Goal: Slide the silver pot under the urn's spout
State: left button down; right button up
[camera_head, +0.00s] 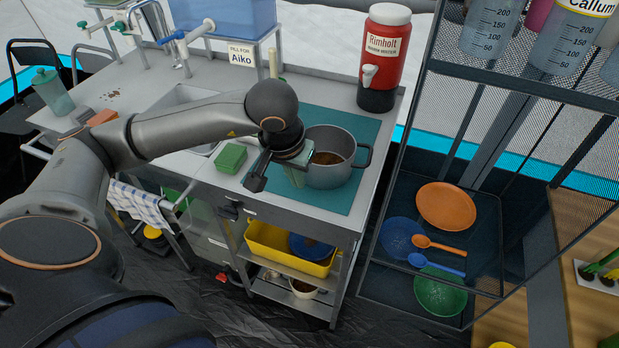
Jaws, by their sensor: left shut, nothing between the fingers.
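The silver pot (331,174) is a grey, open-topped pot with a side handle and some brown contents. It stands upright on a teal mat (362,128) on the counter. The urn (385,50) is a red dispenser with a white lid, a black base and a "Rimholt" label, at the counter's back right. Its white spout (368,74) faces front left. The pot is in front of and left of the spout, not under it. My left gripper (257,181) is shut and empty just left of the pot; contact cannot be told. My right gripper is not in view.
A green sponge (231,158) lies left of my gripper. A blue water tank (222,16) stands over the sink at the back. A black mesh rack (404,200) with plates and spoons stands to the right. The mat between pot and urn is clear.

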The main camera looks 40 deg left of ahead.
pick_arm(q)
jog(key=x, duration=0.6)
jog(key=shift+s+f, duration=0.1)
jog(key=w, duration=0.1)
jog(key=w+p, duration=0.1)
jog(key=w, duration=0.1)
jog(key=shift+a+f, duration=0.15)
jog(key=shift+a, duration=0.05)
jog(key=shift+w+a, duration=0.15)
jog(key=shift+w, duration=0.45)
